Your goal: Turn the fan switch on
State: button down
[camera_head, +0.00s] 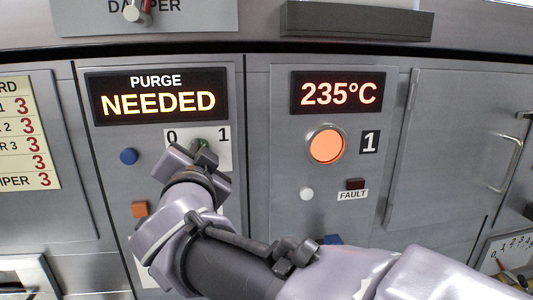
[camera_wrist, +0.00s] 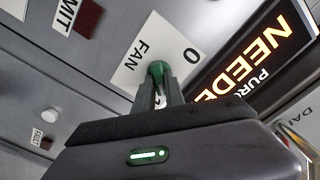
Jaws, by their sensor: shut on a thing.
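The fan switch has a white plate (camera_head: 224,133) marked 0 and 1 below the PURGE NEEDED display. In the wrist view its plate (camera_wrist: 148,48) shows "FAN" and "0". A green knob (camera_wrist: 158,71) stands out from the plate. My gripper (camera_head: 203,148) is at the plate and covers most of the knob in the head view. In the wrist view my gripper (camera_wrist: 166,90) is shut on the green knob, its fingers on either side. The 1 mark is hidden in the wrist view. I cannot tell which mark the knob points to.
The PURGE NEEDED display (camera_head: 156,95) is lit just above. A blue button (camera_head: 129,156) and an orange button (camera_head: 139,208) are to the left. A lit orange round button (camera_head: 326,146) is on the panel to the right, under the 235°C display (camera_head: 338,93).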

dwell(0.4)
jog(key=c, duration=1.4)
grip_release()
jog(key=p+v, duration=0.4)
jog(key=v, duration=1.3)
jog(key=shift+s, duration=0.25)
jog(key=shift+w+f, duration=0.1)
